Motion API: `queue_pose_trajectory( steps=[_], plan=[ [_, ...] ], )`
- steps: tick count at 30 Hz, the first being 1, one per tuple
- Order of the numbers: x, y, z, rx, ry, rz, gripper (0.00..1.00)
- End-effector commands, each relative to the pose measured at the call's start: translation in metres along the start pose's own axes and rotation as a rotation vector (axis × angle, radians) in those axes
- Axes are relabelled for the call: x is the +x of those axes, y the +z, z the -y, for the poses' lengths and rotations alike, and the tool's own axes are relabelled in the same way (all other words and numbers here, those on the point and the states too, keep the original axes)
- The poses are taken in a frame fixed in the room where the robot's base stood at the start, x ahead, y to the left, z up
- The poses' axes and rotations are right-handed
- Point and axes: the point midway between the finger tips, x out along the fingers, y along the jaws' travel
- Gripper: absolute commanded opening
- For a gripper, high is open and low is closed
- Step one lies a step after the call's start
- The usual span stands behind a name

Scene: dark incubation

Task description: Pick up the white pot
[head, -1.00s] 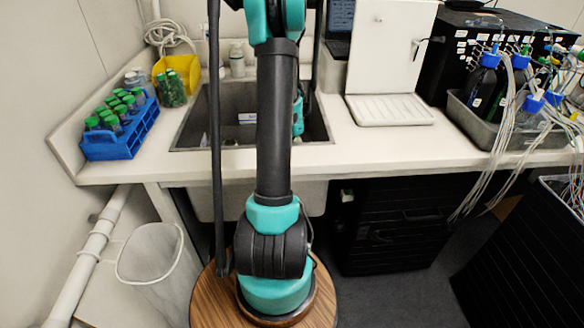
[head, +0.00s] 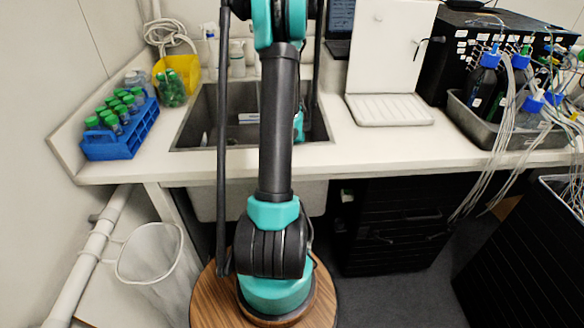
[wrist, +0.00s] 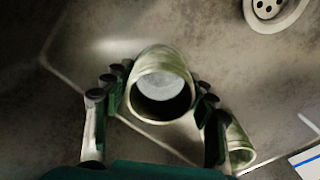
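The white pot (wrist: 148,62) shows in the wrist view as a pale, greenish-lit cylinder with its round mouth facing the camera. It is in the grey sink (head: 200,112). My gripper (wrist: 162,72) has one finger on each side of it, spread apart, with a small gap seeming to show at the left. Whether either fingertip touches the pot is hard to tell. A second similar pale pot (wrist: 240,148) is partly hidden behind the right finger. In the head view my arm blocks the gripper and the white pot.
A drain (wrist: 268,10) is at the top right of the wrist view. A blue rack (head: 112,146) with green-capped tubes and a yellow container (head: 190,66) stand left of the sink. A white device (head: 390,109) and a grey tray of bottles (head: 480,122) stand to the right.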

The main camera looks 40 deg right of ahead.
Motion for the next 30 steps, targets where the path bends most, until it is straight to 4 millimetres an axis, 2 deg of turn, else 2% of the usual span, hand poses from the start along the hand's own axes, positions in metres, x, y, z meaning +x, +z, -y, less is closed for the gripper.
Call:
queue_pose_trajectory(
  steps=[1,8,17,22,26,30],
  plan=[
    [0.0,0.0,0.0,0.0,0.0,0.0,0.47],
    [0.0,0.0,0.0,0.0,0.0,0.0,0.18],
    [-0.002,0.0,0.0,0.0,0.0,0.0,0.17],
    [-0.01,0.0,0.0,0.0,0.0,0.0,0.17],
    [-0.025,0.0,0.0,0.0,0.0,0.0,0.17],
    [-0.055,0.0,0.0,0.0,0.0,0.0,0.17]
  ],
)
